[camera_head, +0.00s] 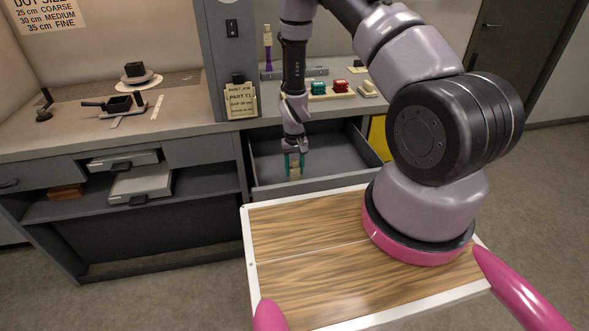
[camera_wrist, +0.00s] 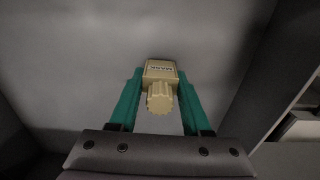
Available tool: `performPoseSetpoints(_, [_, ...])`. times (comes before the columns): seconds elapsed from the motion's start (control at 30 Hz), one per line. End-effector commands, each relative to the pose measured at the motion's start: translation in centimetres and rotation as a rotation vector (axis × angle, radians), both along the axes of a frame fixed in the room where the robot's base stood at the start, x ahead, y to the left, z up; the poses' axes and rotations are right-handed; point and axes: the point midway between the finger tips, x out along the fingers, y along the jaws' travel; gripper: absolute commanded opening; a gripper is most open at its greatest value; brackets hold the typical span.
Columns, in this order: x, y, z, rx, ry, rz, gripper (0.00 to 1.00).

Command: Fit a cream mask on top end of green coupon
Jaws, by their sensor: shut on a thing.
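My gripper (camera_head: 294,162) reaches down into an open grey drawer (camera_head: 340,160), its two teal fingers shut on a cream mask (camera_head: 294,172). I cannot tell whether the mask touches the drawer floor. I cannot make out a green coupon for certain. A teal-green block (camera_head: 318,88) sits on a small wooden tray on the counter.
A purple upright piece with a cream top (camera_head: 267,55) stands at a grey rack (camera_head: 312,71). A red block (camera_head: 341,86) is beside the teal-green one. A sign (camera_head: 240,103) stands left of the drawer. Drawer walls surround my gripper; the drawer floor around it looks bare.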

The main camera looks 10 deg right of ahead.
Motion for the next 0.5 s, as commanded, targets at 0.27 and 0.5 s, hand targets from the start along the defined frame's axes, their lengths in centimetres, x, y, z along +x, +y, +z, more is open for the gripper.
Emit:
performPoseSetpoints(0.27, [0.01, -0.02, -0.25, 0.0, 0.0, 0.0, 0.78])
performPoseSetpoints(0.5, [0.01, -0.02, -0.19, 0.0, 0.0, 0.0, 0.78])
